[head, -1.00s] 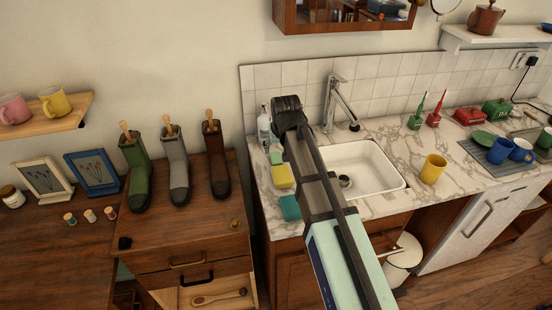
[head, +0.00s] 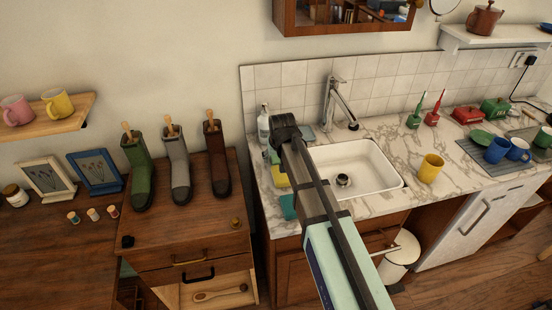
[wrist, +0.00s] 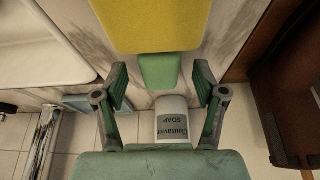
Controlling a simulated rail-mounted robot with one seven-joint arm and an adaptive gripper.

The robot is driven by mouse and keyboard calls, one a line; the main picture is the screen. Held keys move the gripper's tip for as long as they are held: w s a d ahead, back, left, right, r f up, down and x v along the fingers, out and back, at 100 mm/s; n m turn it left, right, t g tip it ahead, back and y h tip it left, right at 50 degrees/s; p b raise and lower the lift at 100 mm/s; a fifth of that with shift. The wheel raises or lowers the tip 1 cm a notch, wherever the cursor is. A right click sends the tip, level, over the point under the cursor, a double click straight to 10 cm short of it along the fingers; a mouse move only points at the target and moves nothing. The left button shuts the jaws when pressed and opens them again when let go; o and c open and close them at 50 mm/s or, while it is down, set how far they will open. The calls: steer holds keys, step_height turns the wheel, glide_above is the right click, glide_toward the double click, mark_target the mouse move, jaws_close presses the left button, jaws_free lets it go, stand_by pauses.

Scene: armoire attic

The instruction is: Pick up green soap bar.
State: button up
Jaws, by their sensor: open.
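The green soap bar (wrist: 159,71) lies on the marble counter between the yellow sponge and a white soap bottle. It also shows as a small green patch (head: 274,157) beside my arm in the head view. My gripper (wrist: 159,82) is open and empty, with one finger on each side of the bar's near end, apart from it. In the head view my gripper (head: 283,135) is over the counter left of the sink, its fingertips hidden. I cannot tell the height of the fingers above the counter.
A yellow sponge (wrist: 150,25) lies close to the bar, and a soap bottle (wrist: 171,122) stands at its other end. A teal sponge (head: 288,206) lies at the counter's front. A blue-grey item (head: 309,133) is by the tiled wall. The sink (head: 355,172) is to the right.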

steer(key=c, duration=1.3)
steer(key=shift+r, duration=0.15)
